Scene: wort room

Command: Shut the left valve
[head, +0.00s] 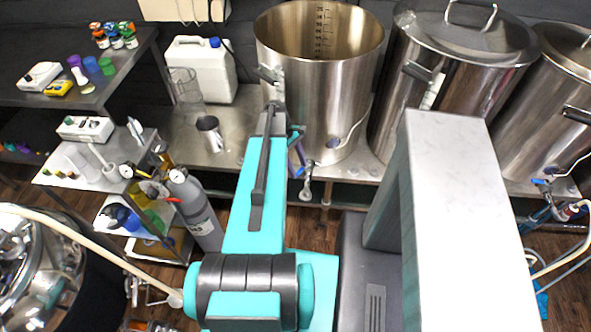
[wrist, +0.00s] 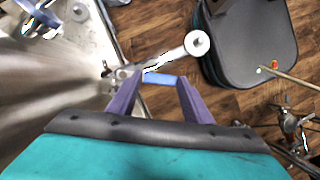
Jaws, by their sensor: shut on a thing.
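The left valve (head: 307,185) is a metal tap low on the front of the left open steel kettle (head: 330,95). In the wrist view its metal spout (wrist: 172,58) reaches to the right, ending in a round opening. Its blue handle (wrist: 160,80) lies between the purple fingers of my gripper (wrist: 158,88), which is shut on it. In the head view my gripper (head: 298,155) is at the valve, partly hidden by my arm, and the handle is hard to make out.
A lidded kettle (head: 455,60) stands to the right. A valve with a blue handle (head: 543,185) is at the far right. A grey gas cylinder (head: 193,205) stands left of my arm. A steel jug (head: 210,133) and a white canister (head: 202,70) sit on the bench.

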